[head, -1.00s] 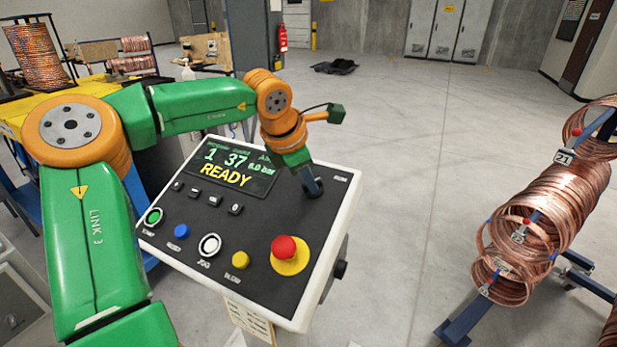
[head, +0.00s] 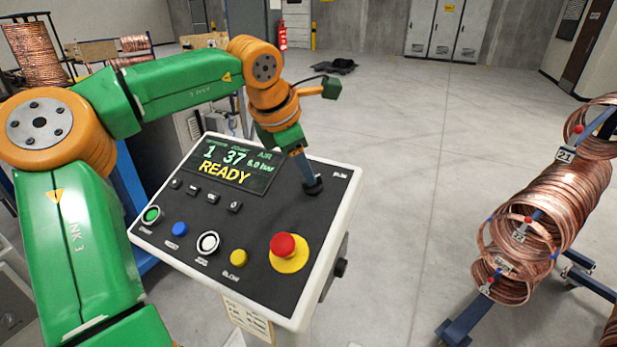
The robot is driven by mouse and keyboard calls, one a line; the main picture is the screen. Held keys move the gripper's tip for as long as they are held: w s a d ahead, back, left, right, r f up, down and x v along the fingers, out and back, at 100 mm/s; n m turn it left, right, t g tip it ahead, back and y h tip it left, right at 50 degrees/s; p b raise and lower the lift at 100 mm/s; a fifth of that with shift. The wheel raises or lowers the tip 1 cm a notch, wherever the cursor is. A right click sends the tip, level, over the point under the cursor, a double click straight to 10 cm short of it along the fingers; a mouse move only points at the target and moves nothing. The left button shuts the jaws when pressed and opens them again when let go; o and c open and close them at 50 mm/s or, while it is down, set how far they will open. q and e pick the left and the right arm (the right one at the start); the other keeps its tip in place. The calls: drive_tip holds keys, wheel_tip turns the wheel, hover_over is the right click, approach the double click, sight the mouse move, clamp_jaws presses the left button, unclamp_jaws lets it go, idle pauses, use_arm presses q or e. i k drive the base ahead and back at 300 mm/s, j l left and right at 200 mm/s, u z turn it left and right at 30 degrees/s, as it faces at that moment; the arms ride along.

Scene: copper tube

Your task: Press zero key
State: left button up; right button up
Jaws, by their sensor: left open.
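The control panel (head: 262,216) is a black face in a white frame, tilted toward me. A row of small dark keys lies under its display; the rightmost key (head: 234,206) seems to carry a 0, but the mark is tiny. My left gripper (head: 306,175) points down over the panel's upper right, to the right of the display and well to the right of the keys. Its fingers are narrow and seen almost edge-on. A dark knob-like piece (head: 313,187) is at their tips; I cannot tell whether they touch it. My right gripper is out of view.
The display (head: 228,165) reads READY, 1, 37 and 6.0 bar. Green, blue, white and yellow buttons line the panel's lower part, beside a red emergency stop (head: 284,245). Copper coils (head: 555,205) hang on a blue rack at right. The floor between is clear.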

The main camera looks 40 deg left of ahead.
sight(234, 206)
drive_tip(key=k+l, duration=0.35)
drive_tip(key=l, duration=0.15)
drive_tip(key=k+l, duration=0.4)
drive_tip(key=l, duration=0.1)
